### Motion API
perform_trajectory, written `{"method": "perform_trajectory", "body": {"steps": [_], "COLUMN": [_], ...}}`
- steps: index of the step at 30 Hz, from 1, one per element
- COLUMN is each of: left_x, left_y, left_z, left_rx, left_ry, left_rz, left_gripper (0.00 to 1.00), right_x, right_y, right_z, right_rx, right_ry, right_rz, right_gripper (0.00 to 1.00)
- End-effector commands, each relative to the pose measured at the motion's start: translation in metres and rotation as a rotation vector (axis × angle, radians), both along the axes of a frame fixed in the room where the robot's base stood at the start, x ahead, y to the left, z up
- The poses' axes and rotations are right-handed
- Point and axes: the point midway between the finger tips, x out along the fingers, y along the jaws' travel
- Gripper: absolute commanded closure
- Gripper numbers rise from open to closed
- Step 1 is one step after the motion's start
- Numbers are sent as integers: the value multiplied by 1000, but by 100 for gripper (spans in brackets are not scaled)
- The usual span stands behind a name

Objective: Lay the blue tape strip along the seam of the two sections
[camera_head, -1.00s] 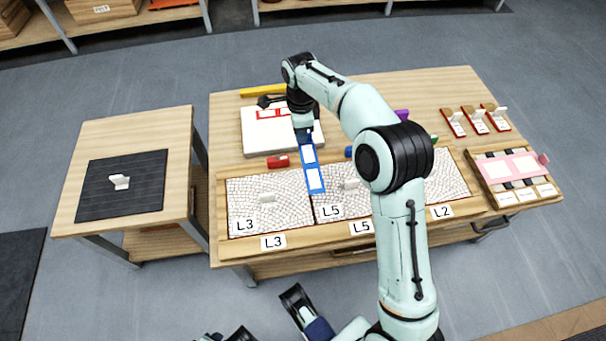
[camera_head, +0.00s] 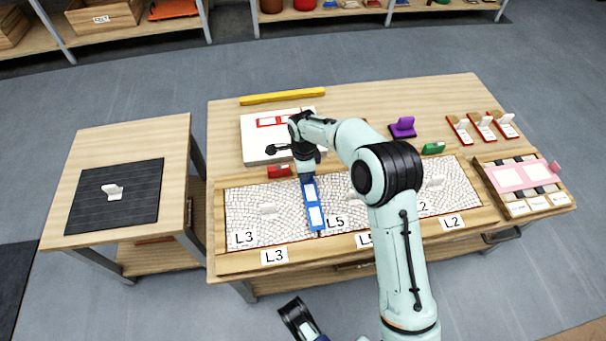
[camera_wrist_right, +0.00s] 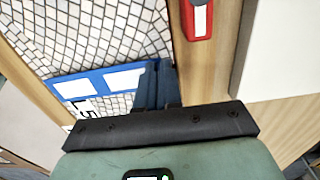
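The blue tape strip (camera_head: 315,216), with white windows, extends over the line between the L3 section (camera_head: 262,205) and the L5 section (camera_head: 345,207). My right gripper (camera_head: 307,178) is shut on the strip's far end. In the right wrist view the strip (camera_wrist_right: 105,81) reaches left from the fingers (camera_wrist_right: 155,84), over white mosaic tiles. I cannot tell whether it touches them. The strip hides most of the seam. A dark part of what seems to be my left gripper (camera_head: 298,317) shows at the bottom edge; its fingers are not clear.
A red block (camera_head: 279,171) lies behind the L3 section, also in the right wrist view (camera_wrist_right: 197,18). A white board (camera_head: 256,140) and a yellow bar (camera_head: 283,96) lie farther back. Purple (camera_head: 402,127) and green (camera_head: 433,148) pieces lie right. My arm covers part of the sections.

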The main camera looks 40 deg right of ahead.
Motion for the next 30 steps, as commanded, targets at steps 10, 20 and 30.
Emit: {"method": "perform_trajectory", "body": {"steps": [10,20,30], "left_x": [-2,-5,-1], "left_y": [0,1,0], "left_z": [-2,-4,1], "left_rx": [0,-1,-1], "left_ry": [7,17,3], "left_rz": [1,2,0], "left_gripper": [57,57,57], "right_x": [0,0,0], "right_y": [0,0,0], "right_z": [-4,-8,1], "right_rx": [0,1,0], "right_ry": [1,0,-2], "right_rz": [1,1,0], "right_gripper": [100,70,70]}}
